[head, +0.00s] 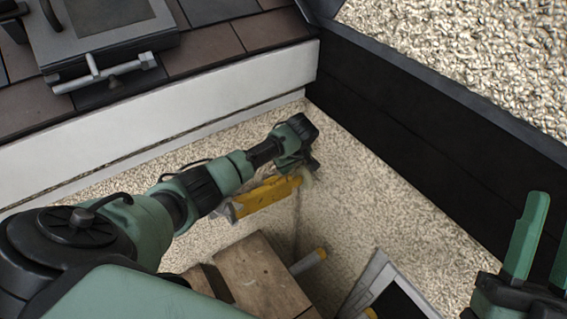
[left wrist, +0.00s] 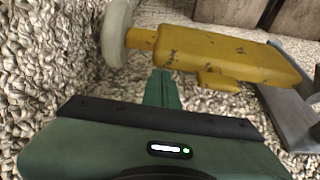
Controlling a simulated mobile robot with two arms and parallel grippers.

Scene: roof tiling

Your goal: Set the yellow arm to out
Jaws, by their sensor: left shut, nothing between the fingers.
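The yellow arm (head: 262,198) is a scuffed yellow bar against the pebbled wall, in the middle of the head view. It carries a pale round knob (head: 307,177) at its right end. In the left wrist view the yellow arm (left wrist: 230,58) runs across the top, with the pale knob (left wrist: 116,32) at its left end. My left gripper (head: 306,165) is shut and empty. Its fingertips (left wrist: 162,75) are close beside the yellow arm near the knob; I cannot tell whether they touch. My right gripper (head: 548,225) is open and empty at the right edge of the head view.
A tiled roof edge with a grey hatch (head: 112,35) is at the upper left, above a white board (head: 160,108). A dark wall (head: 420,120) runs along the right. Wooden boards (head: 250,275) and a grey-framed panel (head: 375,285) are at the bottom.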

